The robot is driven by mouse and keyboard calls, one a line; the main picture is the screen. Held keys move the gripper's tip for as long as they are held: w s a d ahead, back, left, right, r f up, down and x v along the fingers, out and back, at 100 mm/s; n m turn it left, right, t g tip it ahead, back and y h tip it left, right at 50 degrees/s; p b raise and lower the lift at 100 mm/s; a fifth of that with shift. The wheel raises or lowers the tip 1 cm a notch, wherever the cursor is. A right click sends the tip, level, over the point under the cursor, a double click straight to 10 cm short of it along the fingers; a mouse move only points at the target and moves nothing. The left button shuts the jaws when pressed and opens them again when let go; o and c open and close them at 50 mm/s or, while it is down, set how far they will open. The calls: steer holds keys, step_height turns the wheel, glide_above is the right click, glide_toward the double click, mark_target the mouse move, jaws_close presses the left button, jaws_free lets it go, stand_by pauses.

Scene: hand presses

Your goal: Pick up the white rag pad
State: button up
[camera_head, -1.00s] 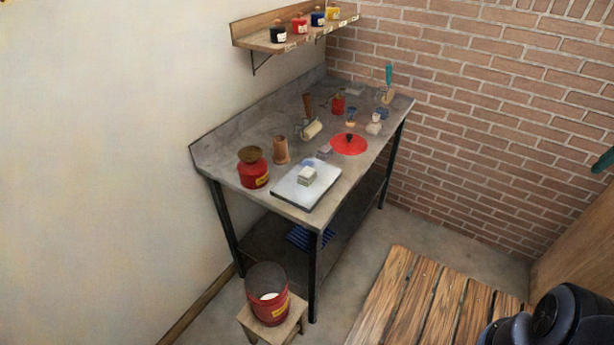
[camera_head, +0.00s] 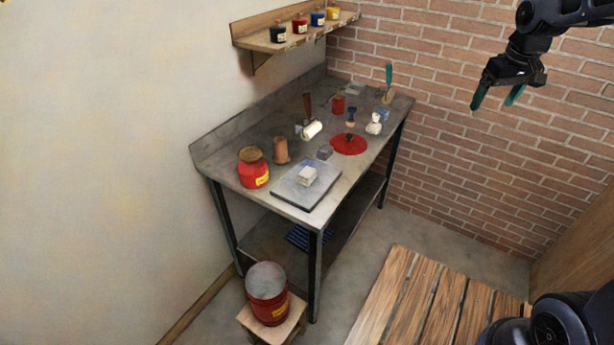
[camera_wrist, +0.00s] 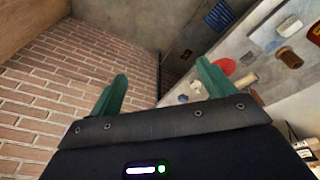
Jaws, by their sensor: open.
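My gripper (camera_head: 494,103) hangs in the air at the upper right of the head view, in front of the brick wall. Its two green fingers are apart with nothing between them; they also show in the wrist view (camera_wrist: 162,72). It is well clear of the bench. Two white things could be the rag pad. A crumpled white bundle (camera_head: 374,124) sits near the bench's right edge, behind the red disc. A small pale stacked block (camera_head: 307,175) lies on a grey slab (camera_head: 290,194) at the front. I cannot tell which is the pad.
The metal bench (camera_head: 232,156) also holds a red disc (camera_head: 348,146), a white roller (camera_head: 312,130), a brown cylinder (camera_head: 281,150) and a red tin (camera_head: 254,173). A green-handled tool (camera_head: 389,80) stands upright at the back. A red bucket (camera_head: 267,298) stands on a stool.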

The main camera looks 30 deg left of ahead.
steer(key=a+f+n+g, duration=0.1)
steer(key=a+f+n, duration=0.3)
steer(key=a, duration=1.1)
steer(key=n+g+h, duration=0.1)
steer(key=n, duration=0.5)
glide_toward(307, 171)
steer(key=shift+f, duration=5.25)
steer(key=c, duration=1.1)
steer(key=shift+r, duration=0.15)
steer(key=shift+c, duration=0.2)
step_height(307, 171, up, 20)
